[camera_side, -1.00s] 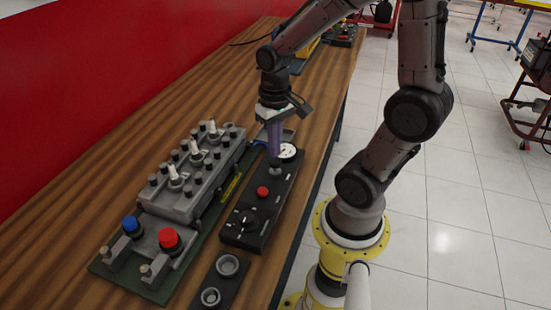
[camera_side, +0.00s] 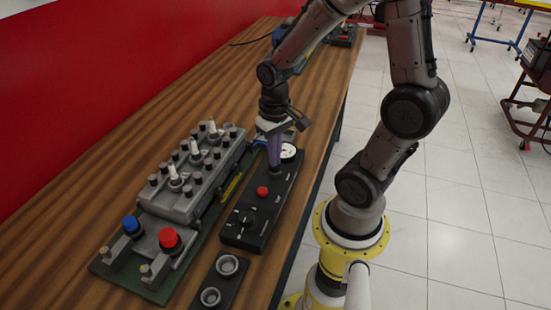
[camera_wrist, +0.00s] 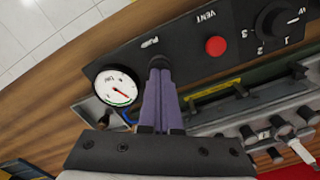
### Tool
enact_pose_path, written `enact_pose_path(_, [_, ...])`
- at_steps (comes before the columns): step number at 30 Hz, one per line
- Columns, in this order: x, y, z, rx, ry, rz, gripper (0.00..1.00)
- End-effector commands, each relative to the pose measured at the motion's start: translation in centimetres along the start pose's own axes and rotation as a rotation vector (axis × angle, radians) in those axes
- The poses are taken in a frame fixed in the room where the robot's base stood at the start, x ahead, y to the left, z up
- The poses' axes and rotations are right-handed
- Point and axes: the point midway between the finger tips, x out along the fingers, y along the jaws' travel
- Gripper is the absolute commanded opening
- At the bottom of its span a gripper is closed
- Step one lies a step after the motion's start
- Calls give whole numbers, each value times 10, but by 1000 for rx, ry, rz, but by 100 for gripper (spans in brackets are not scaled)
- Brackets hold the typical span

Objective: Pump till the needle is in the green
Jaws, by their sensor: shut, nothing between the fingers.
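The black control panel (camera_side: 241,232) lies along the bench beside the engine trainer. Its round white gauge (camera_wrist: 113,82) has a red needle pointing toward the lower right in the wrist view, and a green band runs along the dial's lower edge. I cannot tell exactly whether the needle is within the band. The gauge also shows in the side view (camera_side: 289,151). My gripper (camera_side: 275,171) points down with its purple fingers shut and empty. The fingertips are at the pump knob (camera_wrist: 160,62), seemingly on top of it, hiding most of it.
A red vent button (camera_wrist: 215,46) and a black rotary selector (camera_wrist: 276,20) share the panel. The trainer block (camera_side: 187,203) stands left of it, with a red button (camera_side: 169,238) and a blue button (camera_side: 130,224). A plate with two cups (camera_side: 222,285) lies in front.

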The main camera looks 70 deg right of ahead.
Motion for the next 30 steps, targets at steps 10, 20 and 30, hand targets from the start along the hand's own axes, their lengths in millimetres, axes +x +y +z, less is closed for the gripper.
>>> enact_pose_path(10, [-12, 0, 0, 0, 2, 0, 0])
enact_pose_path(20, [-30, 0, 0, 0, 0, 0, 0])
enact_pose_path(30, [-32, 0, 0, 0, 0, 0, 0])
